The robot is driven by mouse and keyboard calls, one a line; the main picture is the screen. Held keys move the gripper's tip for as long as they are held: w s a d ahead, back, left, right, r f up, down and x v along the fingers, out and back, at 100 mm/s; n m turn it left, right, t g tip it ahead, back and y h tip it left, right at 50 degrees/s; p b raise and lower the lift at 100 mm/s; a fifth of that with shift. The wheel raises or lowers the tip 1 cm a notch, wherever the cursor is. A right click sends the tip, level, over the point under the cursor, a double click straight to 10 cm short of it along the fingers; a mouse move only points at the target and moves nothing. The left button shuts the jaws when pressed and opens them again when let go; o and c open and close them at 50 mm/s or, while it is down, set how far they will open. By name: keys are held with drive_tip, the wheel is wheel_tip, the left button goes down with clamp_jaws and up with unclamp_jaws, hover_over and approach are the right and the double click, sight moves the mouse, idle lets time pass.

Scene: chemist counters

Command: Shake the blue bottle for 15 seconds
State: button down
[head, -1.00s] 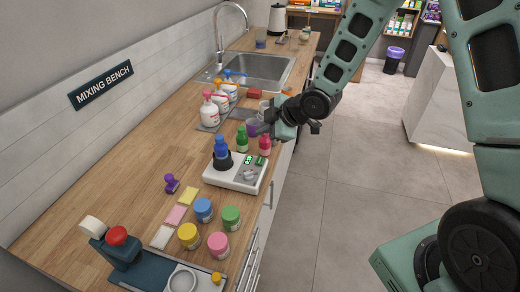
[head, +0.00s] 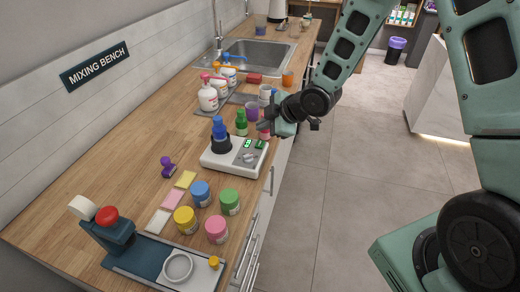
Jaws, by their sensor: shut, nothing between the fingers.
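The blue bottle (head: 220,128) stands upright in a dark round holder on a white device (head: 230,160) on the wooden bench. My gripper (head: 266,122) is to the right of the blue bottle, above the bench's front edge, and apart from it. It is shut and empty. Its fingers are small and dark in this view.
A green bottle (head: 241,123) and a partly hidden pink bottle (head: 264,130) stand behind the device. A purple cup (head: 252,111) is near my gripper. Several coloured jars (head: 201,193) stand in front. Pump bottles (head: 208,95) and a sink (head: 262,52) are farther back.

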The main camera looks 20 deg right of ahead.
sight(264, 145)
drive_tip(key=shift+f+b, duration=1.15)
drive_tip(key=shift+f, duration=0.6)
idle(0.6)
drive_tip(key=shift+f+b, duration=0.4)
drive_tip(key=shift+b, duration=0.05)
